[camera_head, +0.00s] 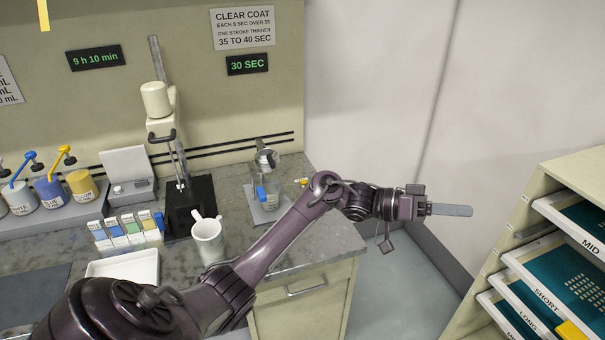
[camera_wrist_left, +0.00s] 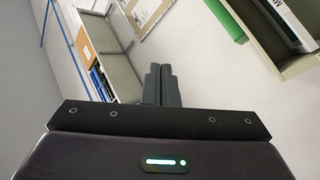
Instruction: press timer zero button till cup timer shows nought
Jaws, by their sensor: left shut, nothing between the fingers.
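A dark display (camera_head: 247,64) on the back wall reads 30 SEC in green, below the clear coat sign (camera_head: 243,28). A metal cup (camera_head: 266,158) on a stand is at the right end of the grey counter, with a blue piece (camera_head: 262,194) below it. A small yellow and red item (camera_head: 301,182) lies beside the stand; I cannot tell whether it is the zero button. My left gripper (camera_head: 450,210) is shut and empty, out past the counter's right end, pointing right. Its closed fingers also show in the left wrist view (camera_wrist_left: 162,85). My right gripper is out of view.
A second display (camera_head: 95,58) reads 9 h 10 min. A shelf rack (camera_head: 543,190) with labelled trays is at right. My left arm crosses over the counter's front right part.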

